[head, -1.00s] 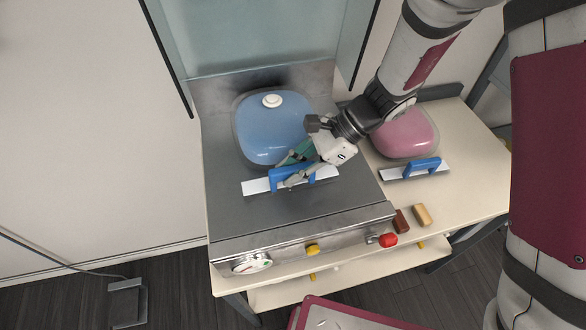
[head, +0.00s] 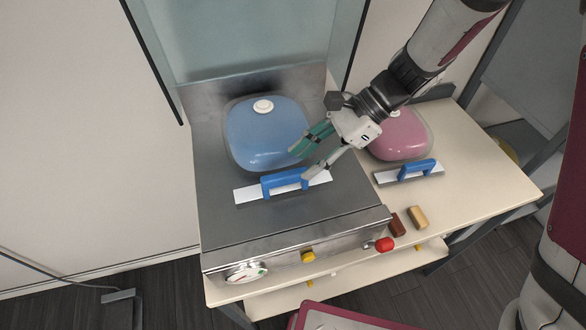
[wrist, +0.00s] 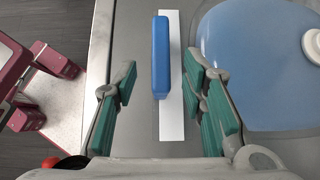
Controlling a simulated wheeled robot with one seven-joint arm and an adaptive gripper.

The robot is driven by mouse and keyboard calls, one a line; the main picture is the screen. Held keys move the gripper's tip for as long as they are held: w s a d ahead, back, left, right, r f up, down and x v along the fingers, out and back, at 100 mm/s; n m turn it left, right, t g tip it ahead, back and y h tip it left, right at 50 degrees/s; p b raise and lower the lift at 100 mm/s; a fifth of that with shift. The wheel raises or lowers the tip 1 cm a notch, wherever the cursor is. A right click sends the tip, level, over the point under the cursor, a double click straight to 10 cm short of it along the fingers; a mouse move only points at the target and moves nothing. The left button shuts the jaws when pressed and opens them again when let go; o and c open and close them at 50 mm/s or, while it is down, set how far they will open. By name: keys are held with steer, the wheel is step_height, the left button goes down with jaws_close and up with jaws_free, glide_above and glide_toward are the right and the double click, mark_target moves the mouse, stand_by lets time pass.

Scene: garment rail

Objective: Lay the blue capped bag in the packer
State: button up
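The blue capped bag (head: 262,140) lies flat on the steel bed of the packer (head: 225,222), its white cap (head: 263,106) towards the back. In the wrist view the bag (wrist: 265,75) is at the right. A blue-handled bar (head: 243,194) with a white strip lies on the bed just in front of the bag. My gripper (head: 304,161) is open and empty above the right end of the bar. In the wrist view the bar's blue handle (wrist: 161,55) shows ahead, between the lines of my spread fingers (wrist: 165,112).
A pink bag (head: 398,138) and a second blue-handled bar (head: 392,177) lie on the table (head: 470,185) at right. A brown block (head: 397,224), a tan block (head: 418,217) and a red knob (head: 384,244) are near the packer's front right. A glassy lid (head: 235,45) stands raised behind.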

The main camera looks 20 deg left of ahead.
steer(key=s+d+r+n+t+h, duration=0.2)
steer(key=s+d+r+n+t, duration=0.1)
steer(key=d+r, duration=0.3)
steer(key=s+d+r+n+t+h, duration=0.3)
steer(key=d+r+n, duration=0.2)
steer(key=d, duration=0.6)
steer(key=s+d+r+n+t+h, duration=0.2)
steer(key=s+d+r+n+t, duration=0.1)
steer(key=d+r, duration=0.4)
steer(key=shift+s+d+r+n+t+h, duration=0.25)
steer(key=shift+s+d+n+t+h, duration=0.2)
steer(key=shift+d, duration=0.8)
